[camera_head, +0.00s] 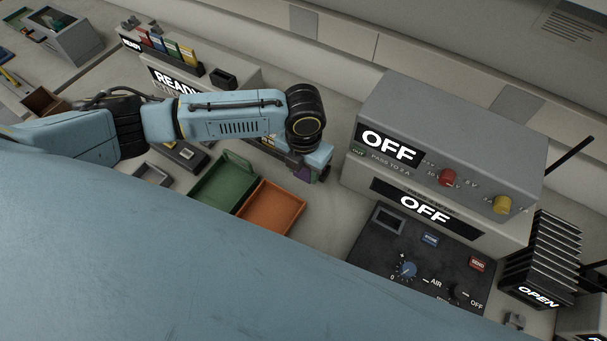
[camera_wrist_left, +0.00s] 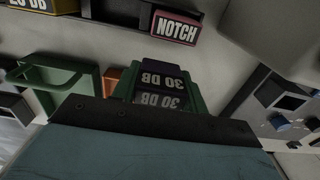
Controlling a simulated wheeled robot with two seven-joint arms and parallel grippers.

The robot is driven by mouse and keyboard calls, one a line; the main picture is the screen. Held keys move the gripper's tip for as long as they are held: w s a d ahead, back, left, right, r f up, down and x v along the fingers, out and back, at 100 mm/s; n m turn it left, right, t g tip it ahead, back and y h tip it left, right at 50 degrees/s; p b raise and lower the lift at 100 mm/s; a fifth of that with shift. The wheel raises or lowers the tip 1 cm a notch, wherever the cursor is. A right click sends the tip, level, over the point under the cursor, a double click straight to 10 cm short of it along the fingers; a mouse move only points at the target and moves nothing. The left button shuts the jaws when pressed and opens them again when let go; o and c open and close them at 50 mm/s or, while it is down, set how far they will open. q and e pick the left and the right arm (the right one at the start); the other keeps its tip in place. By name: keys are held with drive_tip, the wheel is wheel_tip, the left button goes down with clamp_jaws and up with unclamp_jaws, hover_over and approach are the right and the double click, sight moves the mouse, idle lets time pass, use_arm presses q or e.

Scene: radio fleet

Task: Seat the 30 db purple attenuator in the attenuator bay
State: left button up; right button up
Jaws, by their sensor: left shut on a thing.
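My left gripper (camera_head: 312,172) points down above the bench, between the orange tray and the grey stacked units. It is shut on the purple attenuator (camera_head: 302,173), which shows as a small purple patch beside the fingers. In the left wrist view the attenuator (camera_wrist_left: 163,82) is a dark purple block with two "30 DB" labels, with green at its sides. A rectangular recess (camera_head: 388,220) is in the black panel at right; I cannot tell whether it is the attenuator bay. My right gripper is not in view.
A green tray (camera_head: 222,183) and an orange tray (camera_head: 271,208) lie left of the gripper. A grey unit reading "OFF" (camera_head: 450,130) stands close on the right. A "NOTCH" label (camera_wrist_left: 176,28) and a yellow block (camera_wrist_left: 38,5) show in the wrist view.

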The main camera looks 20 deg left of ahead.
use_arm(q)
wheel_tip(320, 180, up, 5)
drive_tip(key=shift+r, duration=0.2)
drive_tip(key=n, duration=0.2)
drive_tip(key=r+n, duration=0.1)
drive_tip(key=n, duration=0.1)
drive_tip(key=shift+w+a+r, duration=0.1)
drive_tip(key=shift+w, duration=0.25)
drive_tip(key=w+a+r+n+b, duration=0.1)
drive_tip(key=r+n, duration=0.4)
drive_tip(key=n, duration=1.1)
drive_tip(key=w+a+r+n+b, duration=0.1)
drive_tip(key=r+n, duration=0.4)
drive_tip(key=n, duration=1.2)
drive_tip(key=shift+w+a+r+n+b, duration=0.15)
drive_tip(key=shift+w+a+n+b, duration=0.25)
drive_tip(key=shift+a, duration=0.55)
